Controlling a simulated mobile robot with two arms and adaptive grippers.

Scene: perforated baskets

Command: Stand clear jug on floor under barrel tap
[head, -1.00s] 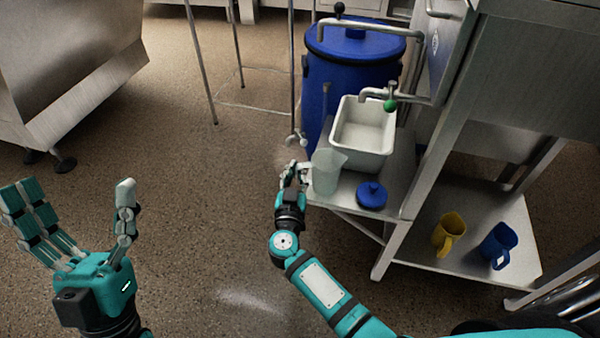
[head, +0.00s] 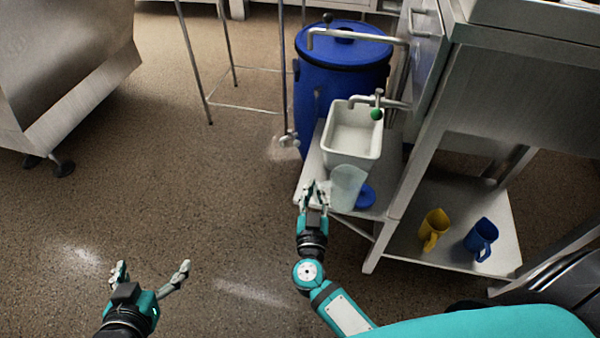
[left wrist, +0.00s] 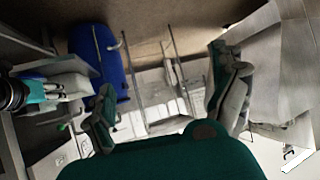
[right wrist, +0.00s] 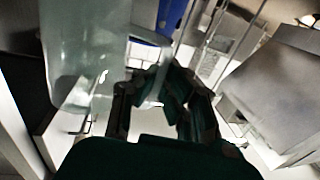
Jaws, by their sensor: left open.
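The clear jug (head: 347,187) is pale and translucent, slightly tilted, at the front of the low steel shelf, overlapping the blue lid in the head view. My right gripper (head: 313,190) is at its left side. In the right wrist view the jug (right wrist: 80,50) fills the left, and my right gripper's fingers (right wrist: 155,90) close around its handle side. The blue barrel (head: 345,80) stands behind the shelf. A small pale tap-like fitting (head: 289,140) shows at its lower left. My left gripper (head: 150,275) is open and empty over the floor; its fingers (left wrist: 170,90) are spread.
A white basin (head: 353,150) sits on the shelf (head: 310,180) below a green-tipped faucet (head: 376,113). The blue lid (head: 367,196) is beside the jug. Yellow (head: 433,228) and blue (head: 482,240) jugs stand on the right shelf. Floor at centre left is clear.

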